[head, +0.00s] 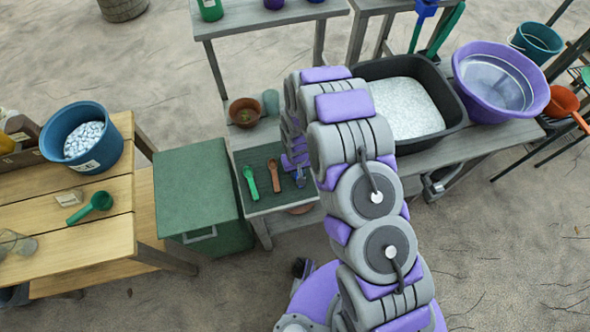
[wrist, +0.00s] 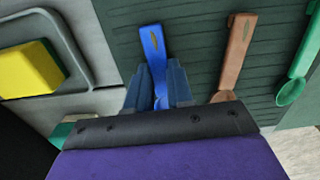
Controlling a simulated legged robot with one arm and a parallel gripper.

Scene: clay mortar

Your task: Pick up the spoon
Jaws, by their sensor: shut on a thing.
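Three spoons lie side by side on a dark green ribbed mat (head: 258,157): a green spoon (head: 250,182), a brown spoon (head: 273,177) and a blue spoon (wrist: 152,45). In the wrist view the brown spoon (wrist: 236,50) and the green spoon (wrist: 300,65) lie to the right of the blue one. My gripper (wrist: 159,85) is shut on the blue spoon, one finger on each side of it. The blue spoon's handle points away from the gripper; its bowl end is partly hidden between the fingers. I cannot tell whether it is clear of the mat.
A green box (head: 193,188) stands left of the mat. A black tub (head: 452,100) of pale grains and a purple basin (head: 540,95) stand to the right. A clay pot (head: 245,112) stands behind the mat.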

